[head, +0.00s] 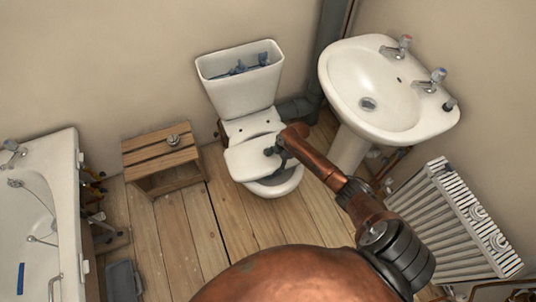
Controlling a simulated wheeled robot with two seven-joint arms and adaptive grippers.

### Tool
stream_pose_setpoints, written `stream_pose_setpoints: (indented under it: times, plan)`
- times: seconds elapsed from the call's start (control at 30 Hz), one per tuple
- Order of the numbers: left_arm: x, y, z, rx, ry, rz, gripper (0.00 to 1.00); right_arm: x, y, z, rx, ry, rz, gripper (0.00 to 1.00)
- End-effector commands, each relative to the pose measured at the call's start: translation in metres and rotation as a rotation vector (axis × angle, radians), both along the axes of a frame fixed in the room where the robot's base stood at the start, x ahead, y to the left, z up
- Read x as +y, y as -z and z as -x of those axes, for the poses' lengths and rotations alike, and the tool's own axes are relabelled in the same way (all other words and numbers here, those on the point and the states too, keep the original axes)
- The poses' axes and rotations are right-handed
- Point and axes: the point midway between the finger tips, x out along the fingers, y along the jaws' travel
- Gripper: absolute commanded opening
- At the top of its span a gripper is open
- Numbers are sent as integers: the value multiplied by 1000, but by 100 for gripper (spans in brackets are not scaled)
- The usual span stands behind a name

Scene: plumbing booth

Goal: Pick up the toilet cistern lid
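The toilet cistern (242,94) stands against the back wall with its top open and blue fittings (240,69) showing inside. A flat white slab, which looks like the cistern lid (247,159), lies across the toilet bowl (275,188), leaving part of the bowl opening uncovered at the front right. My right gripper (271,151) comes in from the right and its dark fingers are at the slab's right part, touching or just above it. I cannot tell whether the fingers grip it. My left gripper is not in view.
A wooden stool (160,158) with a small metal item (173,140) on it stands left of the toilet. A basin (385,92) stands at the right, a radiator (455,220) nearer me, and a bathtub (45,210) at the far left. Floorboards between stool and toilet are clear.

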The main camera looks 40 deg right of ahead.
Motion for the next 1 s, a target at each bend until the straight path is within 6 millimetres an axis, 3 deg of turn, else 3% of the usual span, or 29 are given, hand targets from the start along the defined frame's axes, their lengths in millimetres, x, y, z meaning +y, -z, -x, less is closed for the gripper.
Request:
stream_pose_setpoints:
  times: [0.83, 1.0]
  plan:
    - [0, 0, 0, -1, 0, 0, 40, 0, 0, 0, 0, 0, 0, 1]
    - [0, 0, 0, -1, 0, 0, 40, 0, -4, -4, -10, 0, 0, 0]
